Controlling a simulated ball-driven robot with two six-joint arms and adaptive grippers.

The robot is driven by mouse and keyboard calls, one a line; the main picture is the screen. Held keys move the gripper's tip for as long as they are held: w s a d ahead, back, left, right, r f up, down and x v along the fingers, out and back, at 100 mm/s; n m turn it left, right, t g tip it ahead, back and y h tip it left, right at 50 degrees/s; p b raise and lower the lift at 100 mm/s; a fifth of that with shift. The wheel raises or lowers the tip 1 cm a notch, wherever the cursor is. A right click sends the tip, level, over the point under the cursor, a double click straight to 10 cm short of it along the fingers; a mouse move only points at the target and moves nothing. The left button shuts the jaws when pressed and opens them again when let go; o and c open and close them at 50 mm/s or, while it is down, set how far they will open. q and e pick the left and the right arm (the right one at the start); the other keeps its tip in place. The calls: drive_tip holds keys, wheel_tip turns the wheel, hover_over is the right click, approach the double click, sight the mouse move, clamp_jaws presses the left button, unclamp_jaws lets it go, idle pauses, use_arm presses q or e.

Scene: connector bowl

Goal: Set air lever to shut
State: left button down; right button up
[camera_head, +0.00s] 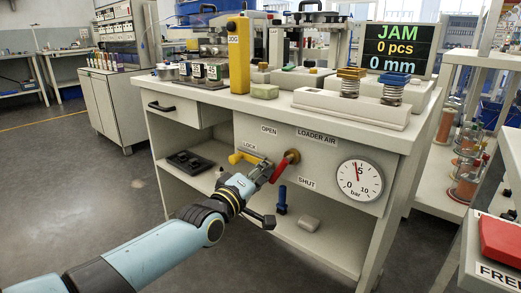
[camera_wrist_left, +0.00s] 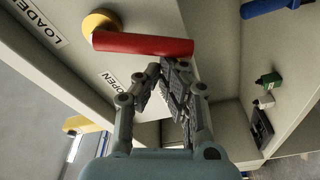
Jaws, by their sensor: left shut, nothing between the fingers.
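The air lever (camera_head: 282,170) is a red handle on a yellow hub, on the bench's front panel below the LOADER AIR label (camera_head: 316,136). In the head view it points down and left from the hub. The OPEN label (camera_head: 269,130) is up-left of the hub and the SHUT label (camera_head: 307,183) is below it. In the left wrist view the red lever (camera_wrist_left: 145,44) crosses just beyond my left gripper (camera_wrist_left: 168,66). My left gripper (camera_head: 267,170) is shut and empty, close beside the lever; I cannot tell whether they touch. My right gripper is out of view.
A yellow handle (camera_head: 243,158) by the LOCK label sits just left of my gripper. A round gauge (camera_head: 359,180) to the right has its needle near 5. The open shelf below holds a black tray (camera_head: 190,161), a blue item (camera_head: 282,200) and a grey block (camera_head: 309,223).

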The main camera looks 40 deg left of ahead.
sight(272, 179)
use_arm(q)
drive_tip(key=n, duration=0.1)
drive_tip(key=d+f+n, duration=0.1)
drive_tip(key=shift+f+n, duration=0.15)
drive_tip(key=shift+n, duration=0.25)
drive_tip(key=shift+s+d+f+n+g+b, duration=0.1)
drive_tip(key=shift+d+f+n+g+b, duration=0.15)
drive_tip(key=shift+n, duration=0.35)
drive_tip(key=shift+d+f+n+g+b, duration=0.1)
drive_tip(key=shift+d+n, duration=0.25)
drive_tip(key=shift+n, duration=0.25)
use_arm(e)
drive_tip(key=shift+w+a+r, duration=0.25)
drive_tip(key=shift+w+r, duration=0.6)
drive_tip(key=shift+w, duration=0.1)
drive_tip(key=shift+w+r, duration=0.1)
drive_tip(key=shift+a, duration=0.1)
